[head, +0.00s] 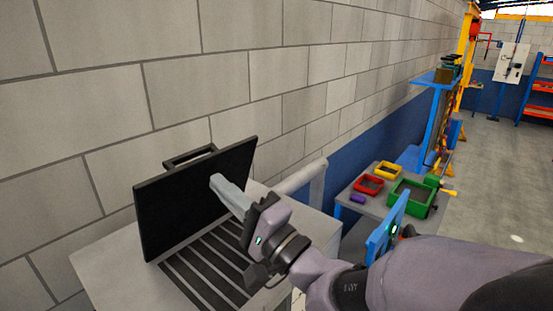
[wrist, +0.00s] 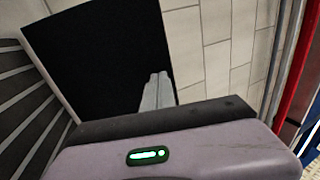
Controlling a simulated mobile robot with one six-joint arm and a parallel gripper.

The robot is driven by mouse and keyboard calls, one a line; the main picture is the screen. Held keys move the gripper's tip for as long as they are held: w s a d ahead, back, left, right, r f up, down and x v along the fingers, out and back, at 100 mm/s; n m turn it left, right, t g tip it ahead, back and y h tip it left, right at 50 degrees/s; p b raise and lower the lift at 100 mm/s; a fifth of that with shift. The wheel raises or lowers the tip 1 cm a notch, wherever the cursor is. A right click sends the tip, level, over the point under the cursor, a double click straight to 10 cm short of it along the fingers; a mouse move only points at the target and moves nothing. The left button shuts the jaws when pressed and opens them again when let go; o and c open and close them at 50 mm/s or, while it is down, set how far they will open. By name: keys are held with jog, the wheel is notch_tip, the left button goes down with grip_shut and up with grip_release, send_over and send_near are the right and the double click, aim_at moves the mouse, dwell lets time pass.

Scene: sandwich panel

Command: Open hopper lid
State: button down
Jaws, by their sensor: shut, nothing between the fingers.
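The hopper lid (head: 180,205) is a black rectangular panel with a handle (head: 189,156) on its top edge. It stands raised, close to upright, at the back of the grey hopper (head: 110,264), and the dark slatted grate (head: 212,268) in front of it is uncovered. My gripper (head: 216,182) is shut and empty, with its grey fingertips at the lid's inner face near its right side; I cannot tell whether they touch. In the wrist view the lid (wrist: 100,50) fills the upper left and the fingertips (wrist: 157,90) overlap its lower right corner.
A block wall (head: 120,80) rises close behind the lid. To the right, a grey table (head: 372,209) holds red, yellow and green trays (head: 411,194). A blue panel (head: 387,232) stands near my arm. Open floor (head: 490,190) lies farther right.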

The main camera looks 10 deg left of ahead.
aim_at(205, 167)
jog(key=shift+p+x, duration=0.35)
jog(key=shift+x, duration=1.05)
jog(key=shift+d+f, duration=0.1)
jog(key=shift+g+h, duration=0.4)
jog(key=shift+h, duration=0.5)
jog(key=a+r+p, duration=0.1)
jog(key=p, duration=0.1)
jog(key=w+a+p, duration=0.1)
jog(key=a+r+p, duration=0.1)
jog(key=p, duration=0.1)
jog(key=shift+w+r+p, duration=0.25)
jog(key=shift+r+p, duration=0.1)
jog(key=shift+w+a+f+b, duration=0.2)
jog(key=shift+w+a+b, duration=0.05)
jog(key=shift+a+b, duration=0.25)
jog(key=shift+w+a+f+b, duration=0.25)
jog(key=shift+a+b, duration=0.2)
jog(key=shift+a, duration=0.05)
jog(key=shift+a+r, duration=0.1)
jog(key=shift+a, duration=0.05)
jog(key=shift+w, duration=0.1)
